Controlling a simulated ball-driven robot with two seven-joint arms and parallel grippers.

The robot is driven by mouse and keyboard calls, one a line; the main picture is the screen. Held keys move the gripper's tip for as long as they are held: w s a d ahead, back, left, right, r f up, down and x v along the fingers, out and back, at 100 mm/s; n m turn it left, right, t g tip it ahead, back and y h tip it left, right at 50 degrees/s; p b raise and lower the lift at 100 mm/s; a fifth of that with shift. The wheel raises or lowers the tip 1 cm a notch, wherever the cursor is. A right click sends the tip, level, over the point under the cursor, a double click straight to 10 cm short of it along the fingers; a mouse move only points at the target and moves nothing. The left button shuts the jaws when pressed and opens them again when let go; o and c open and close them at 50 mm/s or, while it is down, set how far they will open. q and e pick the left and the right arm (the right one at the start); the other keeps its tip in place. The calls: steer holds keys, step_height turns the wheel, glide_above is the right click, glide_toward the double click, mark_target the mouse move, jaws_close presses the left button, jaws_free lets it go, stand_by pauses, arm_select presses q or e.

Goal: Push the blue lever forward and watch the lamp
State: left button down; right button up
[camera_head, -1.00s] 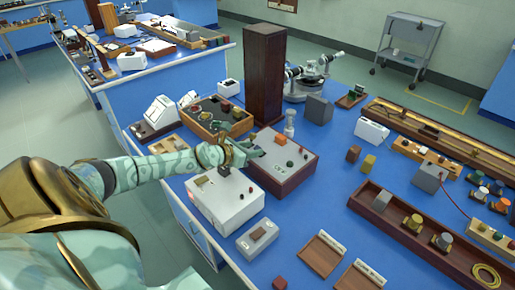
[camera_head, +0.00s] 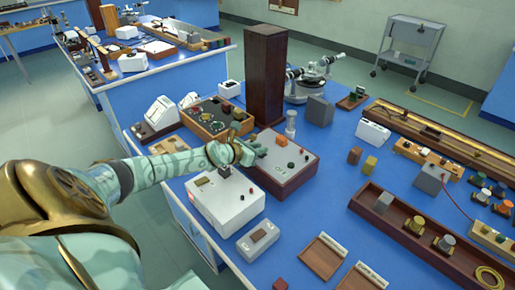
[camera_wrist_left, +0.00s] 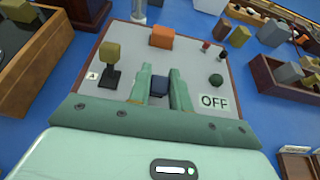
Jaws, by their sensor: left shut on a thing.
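The control box (camera_head: 279,178) has a grey top and dark reddish sides, and stands on the blue bench. My left gripper (camera_head: 247,153) is over the box's near left part. In the wrist view its fingers (camera_wrist_left: 162,82) are shut on the dark blue lever top (camera_wrist_left: 159,87). The lever's lower part is hidden. I cannot tell which part is the lamp, or whether one is lit.
A white instrument box (camera_head: 228,205) stands just in front of the control box. A tall dark wooden column (camera_head: 265,75) rises behind it, and a wooden tray of parts (camera_head: 208,122) lies to the left. Blue bench top is free to the right (camera_head: 325,190).

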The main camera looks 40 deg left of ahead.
mark_target(267, 143)
arm_select(q)
steer(key=w+g+p, duration=0.1)
steer(key=g+p, duration=0.1)
steer(key=p, duration=0.2)
steer(key=w+r+g+p, duration=0.1)
steer(key=p, duration=0.3)
steer(key=shift+d+r+g, duration=0.1)
steer(key=shift+r+g, duration=0.05)
steer(key=shift+g, duration=0.25)
steer(key=shift+w+g, duration=0.2)
steer(key=shift+g, duration=0.2)
steer(key=shift+w+f+g+y, duration=0.2)
steer(key=shift+f+g+y, duration=0.1)
steer(key=shift+f+g, duration=0.1)
steer(key=g+b, duration=0.1)
steer(key=b, duration=0.1)
steer(key=w+f+g+b, duration=0.1)
steer(key=g+b, duration=0.1)
steer(key=b, duration=0.1)
steer(key=shift+w, duration=0.1)
steer(key=shift+w+r+g+b, duration=0.1)
steer(key=shift+r+g+b, duration=0.1)
steer(key=shift+g+b, duration=0.65)
steer(key=shift+t, duration=0.25)
steer(key=c, duration=1.3)
jaws_free()
steer(key=shift+w, duration=0.1)
steer(key=shift+d, duration=0.1)
